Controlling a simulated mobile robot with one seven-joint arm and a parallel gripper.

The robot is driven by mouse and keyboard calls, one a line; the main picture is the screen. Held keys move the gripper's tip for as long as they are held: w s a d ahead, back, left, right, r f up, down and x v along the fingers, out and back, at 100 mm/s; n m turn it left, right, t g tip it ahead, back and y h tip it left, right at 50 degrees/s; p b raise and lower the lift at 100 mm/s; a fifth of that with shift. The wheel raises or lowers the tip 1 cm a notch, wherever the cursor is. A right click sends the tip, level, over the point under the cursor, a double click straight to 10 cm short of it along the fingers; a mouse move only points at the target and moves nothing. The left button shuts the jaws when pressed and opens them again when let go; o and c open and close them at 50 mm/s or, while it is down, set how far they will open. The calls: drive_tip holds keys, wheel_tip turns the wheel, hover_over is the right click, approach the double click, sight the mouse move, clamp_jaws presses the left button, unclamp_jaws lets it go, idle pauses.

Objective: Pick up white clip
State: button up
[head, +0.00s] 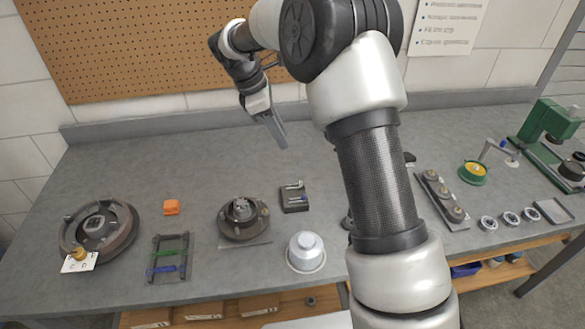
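A small white piece (294,186), which looks like the white clip, lies in a small dark tray (288,208) near the middle of the grey bench. A blue piece (297,199) lies in front of it in the same tray. The white piece is too small to make out its shape. My gripper (280,138) is above the bench, behind the tray and slightly to its left, apart from it. It points down and is seen edge-on, so its finger gap does not show. I see nothing held in it.
My arm hides part of the bench right of the tray.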

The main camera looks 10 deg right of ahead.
hover_over(300, 181)
drive_tip(key=a, duration=0.1)
drive_tip(key=shift+n, duration=0.3)
drive_tip(key=f, duration=1.3)
drive_tip(key=shift+s+a+f, duration=0.2)
drive_tip(key=shift+s, duration=0.05)
drive_tip(key=x, duration=0.5)
drive_tip(key=shift+w+a, duration=0.25)
drive_tip(key=shift+w, duration=0.05)
clamp_jaws()
